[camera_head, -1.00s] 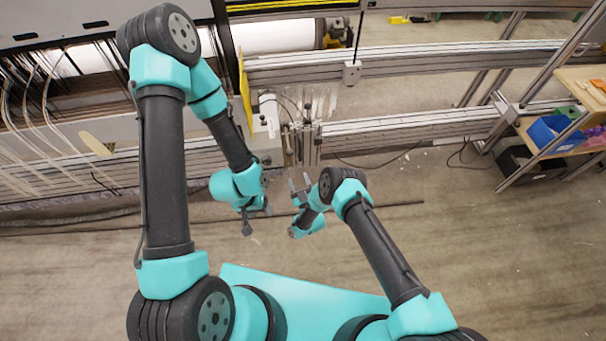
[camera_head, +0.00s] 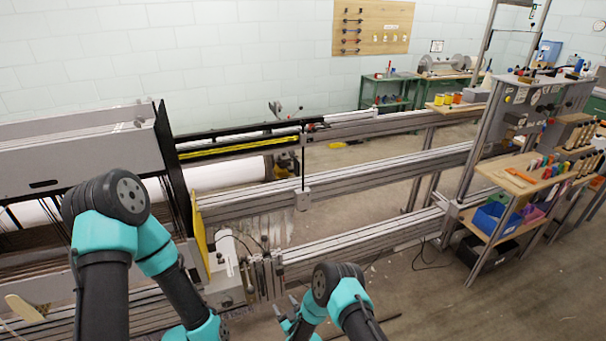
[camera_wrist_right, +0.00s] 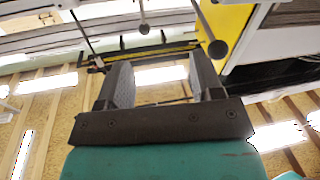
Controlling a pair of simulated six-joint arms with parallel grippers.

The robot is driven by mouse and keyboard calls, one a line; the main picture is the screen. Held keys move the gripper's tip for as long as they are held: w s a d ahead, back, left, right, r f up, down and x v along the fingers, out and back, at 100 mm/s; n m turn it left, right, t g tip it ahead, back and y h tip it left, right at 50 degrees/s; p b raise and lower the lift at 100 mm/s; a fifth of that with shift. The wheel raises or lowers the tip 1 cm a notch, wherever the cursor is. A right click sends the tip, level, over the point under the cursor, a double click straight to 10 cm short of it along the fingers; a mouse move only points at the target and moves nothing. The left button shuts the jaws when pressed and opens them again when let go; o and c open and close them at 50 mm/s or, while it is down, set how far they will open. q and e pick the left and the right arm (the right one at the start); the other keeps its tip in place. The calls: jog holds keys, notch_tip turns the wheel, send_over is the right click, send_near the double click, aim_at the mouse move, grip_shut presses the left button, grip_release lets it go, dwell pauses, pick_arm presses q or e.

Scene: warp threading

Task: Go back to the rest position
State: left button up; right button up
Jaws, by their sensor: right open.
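My right gripper (camera_head: 286,308) is at the lower middle of the head view, small and partly cut by my own wrist. In the right wrist view its two grey fingers (camera_wrist_right: 162,78) stand apart with nothing between them. My left arm comes in from the left in the head view. Its teal wrist runs out at the bottom edge, so the left gripper is not seen.
The loom's metal rails (camera_head: 350,190) run across behind my arms. A yellow panel (camera_head: 201,243) and a white cylinder (camera_head: 226,250) stand close to my wrists. A shelf unit with a blue bin (camera_head: 494,219) is at right. Floor is clear at lower right.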

jog(key=s+d+r+m+g+h, duration=0.2)
jog(key=s+d+m+g, duration=0.15)
jog(key=d, duration=0.55)
jog(key=s+d+r+m+g+h, duration=0.2)
jog(key=s+d+g+h, duration=0.15)
jog(key=d, duration=0.55)
jog(key=s+d+r+m+g, duration=0.2)
jog(key=s+d+r+g, duration=0.2)
jog(key=s, duration=0.6)
jog(key=s+d+r+m+g, duration=0.2)
jog(key=s+d+r+g, duration=0.2)
jog(key=s+d, duration=0.3)
jog(key=s+r, duration=0.1)
jog(key=s, duration=0.2)
jog(key=shift+d, duration=0.4)
jog(key=shift+w, duration=0.1)
